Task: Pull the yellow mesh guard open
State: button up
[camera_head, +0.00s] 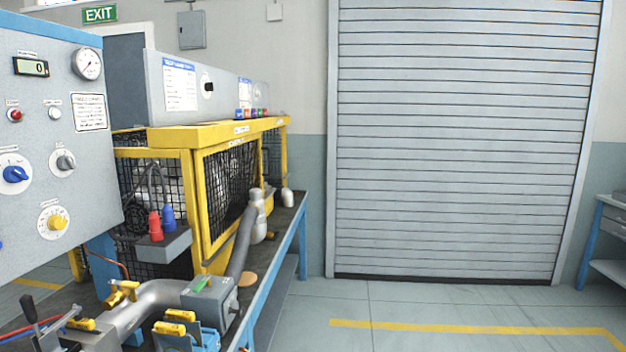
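The yellow mesh guard (215,134) stands on the bench at the left of the head view. It has a yellow frame with dark mesh panels on its end and its long front side. The front mesh panel (228,185) looks flush with the frame, so the guard appears closed. A label sits on its top front edge. The machinery behind the mesh is hard to make out. A grey pipe and pale fittings hide part of the lower front. My gripper is not in view.
A grey control panel (45,150) with knobs and a gauge stands at the near left. A grey pipe (240,245), a grey box (211,298) and blue-and-yellow clamps (178,330) crowd the near bench. Open floor (430,305) lies right, before a roller shutter (455,140).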

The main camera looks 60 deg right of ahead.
aim_at(209, 249)
jog(key=z, duration=0.95)
jog(key=i+l, duration=0.55)
jog(key=i, duration=0.15)
jog(key=i+l, duration=1.15)
jog(key=i, duration=0.2)
